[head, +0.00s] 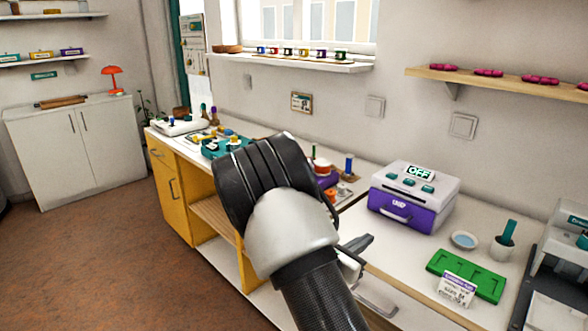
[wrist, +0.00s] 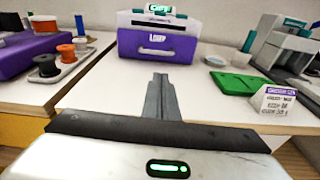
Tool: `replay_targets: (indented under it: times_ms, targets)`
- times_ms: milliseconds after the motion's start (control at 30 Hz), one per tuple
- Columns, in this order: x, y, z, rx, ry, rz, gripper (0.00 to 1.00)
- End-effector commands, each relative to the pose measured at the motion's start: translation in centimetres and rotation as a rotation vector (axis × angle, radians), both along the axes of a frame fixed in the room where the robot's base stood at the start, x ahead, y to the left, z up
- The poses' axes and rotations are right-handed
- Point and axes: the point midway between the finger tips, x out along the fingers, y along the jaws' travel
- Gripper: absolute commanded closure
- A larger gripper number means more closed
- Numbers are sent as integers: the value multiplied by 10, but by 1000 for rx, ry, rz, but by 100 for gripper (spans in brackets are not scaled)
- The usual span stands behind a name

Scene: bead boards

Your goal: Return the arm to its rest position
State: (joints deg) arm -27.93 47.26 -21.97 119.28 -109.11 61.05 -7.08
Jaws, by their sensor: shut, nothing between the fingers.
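My arm reaches from the bottom of the head view up over the front of the bench. My gripper (head: 362,243) shows partly behind the arm in the head view, near the bench's front edge. In the wrist view my gripper (wrist: 160,82) points ahead over the white bench top, its two fingers together and nothing between them. The purple and white machine (head: 412,198) stands beyond the fingertips and also shows in the wrist view (wrist: 157,45). The gripper appears apart from it. Part of the gripper body is hidden by the arm in the head view.
A green board (head: 465,276) with a small label card (head: 456,291) lies right of the gripper. A blue dish (head: 464,240) and a cup (head: 503,247) stand behind it. Spools on a tray (wrist: 68,68) are at left. The bench top before the machine is clear.

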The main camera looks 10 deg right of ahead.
Motion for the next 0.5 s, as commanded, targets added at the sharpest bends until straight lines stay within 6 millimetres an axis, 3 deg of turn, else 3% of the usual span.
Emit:
replay_targets:
  times_ms: [133, 267, 367, 500]
  targets:
    - [-35, -24, 35, 162, -122, -186, 100]
    - [-92, -42, 65, 401, -279, -436, 100]
    - [-136, -42, 80, 597, -399, -619, 100]
    - [-191, -23, 96, 882, -557, -847, 100]
